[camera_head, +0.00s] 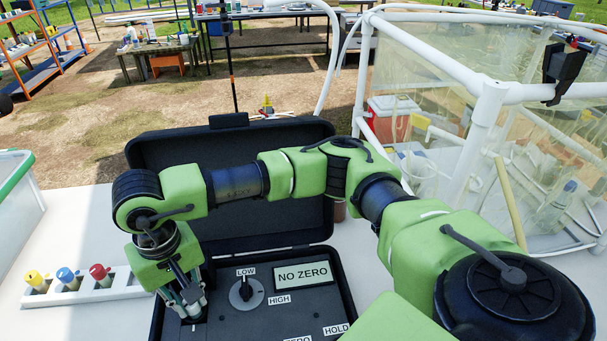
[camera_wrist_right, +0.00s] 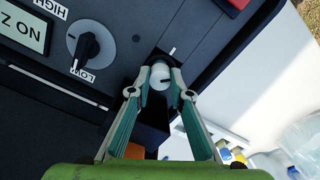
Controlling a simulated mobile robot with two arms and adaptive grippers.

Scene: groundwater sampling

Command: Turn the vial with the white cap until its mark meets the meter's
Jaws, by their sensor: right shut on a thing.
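The meter (camera_head: 322,305) lies in an open black case, with a screen (camera_head: 290,278) reading NO ZERO. My right gripper (camera_head: 188,305) reaches down at the panel's left side. In the right wrist view, my right gripper (camera_wrist_right: 160,84) is shut on the white cap (camera_wrist_right: 159,73) of the vial, one finger on each side. The vial's body is hidden below the cap. A short dark line shows on the cap's right part. The meter's white mark (camera_wrist_right: 172,51) is on the panel just beyond the cap, up and right of it; the two do not look lined up. My left gripper is not in view.
A knob (camera_head: 241,292) marked LOW and HIGH sits right of the gripper. A white rack (camera_head: 125,284) with yellow-, blue- and red-capped vials stands to the left on the white table (camera_head: 75,215). A clear-walled enclosure (camera_head: 425,60) with a white frame stands at right.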

